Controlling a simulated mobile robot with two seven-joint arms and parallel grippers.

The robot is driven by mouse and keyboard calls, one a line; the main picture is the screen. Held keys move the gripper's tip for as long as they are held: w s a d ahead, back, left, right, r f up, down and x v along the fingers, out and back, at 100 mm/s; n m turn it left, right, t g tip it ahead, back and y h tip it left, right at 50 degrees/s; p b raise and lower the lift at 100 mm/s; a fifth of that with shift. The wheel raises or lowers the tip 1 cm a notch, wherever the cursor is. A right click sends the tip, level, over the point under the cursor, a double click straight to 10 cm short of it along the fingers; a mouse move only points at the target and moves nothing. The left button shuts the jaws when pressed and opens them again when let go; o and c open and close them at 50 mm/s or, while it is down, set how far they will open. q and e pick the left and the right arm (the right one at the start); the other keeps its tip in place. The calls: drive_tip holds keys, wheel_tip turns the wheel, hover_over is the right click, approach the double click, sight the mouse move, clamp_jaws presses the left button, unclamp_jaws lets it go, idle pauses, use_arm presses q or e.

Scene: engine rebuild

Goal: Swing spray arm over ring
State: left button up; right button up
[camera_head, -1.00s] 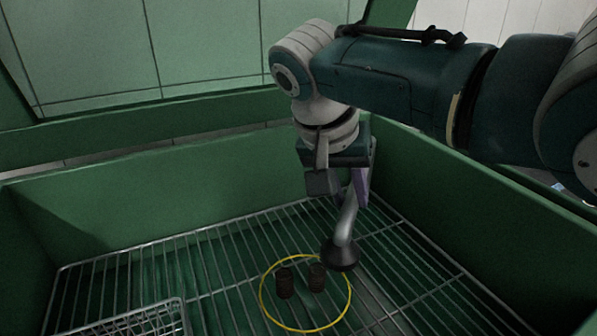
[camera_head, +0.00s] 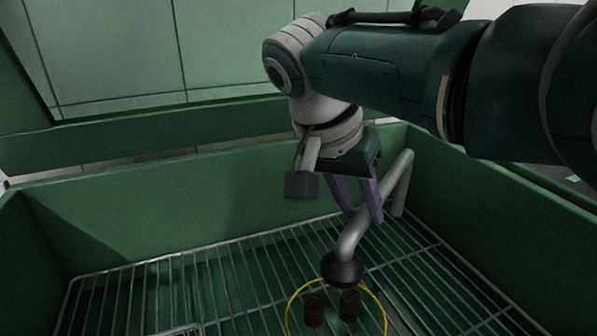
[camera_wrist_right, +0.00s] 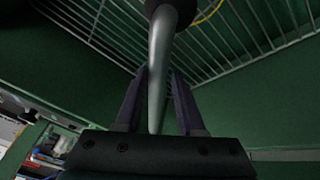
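The spray arm (camera_head: 355,230) is a bent grey pipe with a dark round nozzle (camera_head: 342,270) at its lower end. It rises from the back right of the green basin. The yellow ring (camera_head: 383,312) lies on the wire grate, cut off by the bottom edge, around two dark ribbed cylinders (camera_head: 349,305). In the head view the nozzle appears just behind the ring's far edge. My left gripper is out of view.
The green basin's walls (camera_head: 180,220) surround the wire grate (camera_head: 205,282). The grate left of the ring is largely clear, with a wire basket edge (camera_head: 185,329) at the bottom. A raised green panel (camera_head: 105,50) stands behind.

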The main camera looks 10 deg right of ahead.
drive_tip(key=o, duration=0.3)
drive_tip(key=shift+r, duration=0.1)
drive_tip(key=p+v, duration=0.3)
drive_tip(key=v, duration=0.7)
drive_tip(key=shift+w, duration=0.1)
idle(0.3)
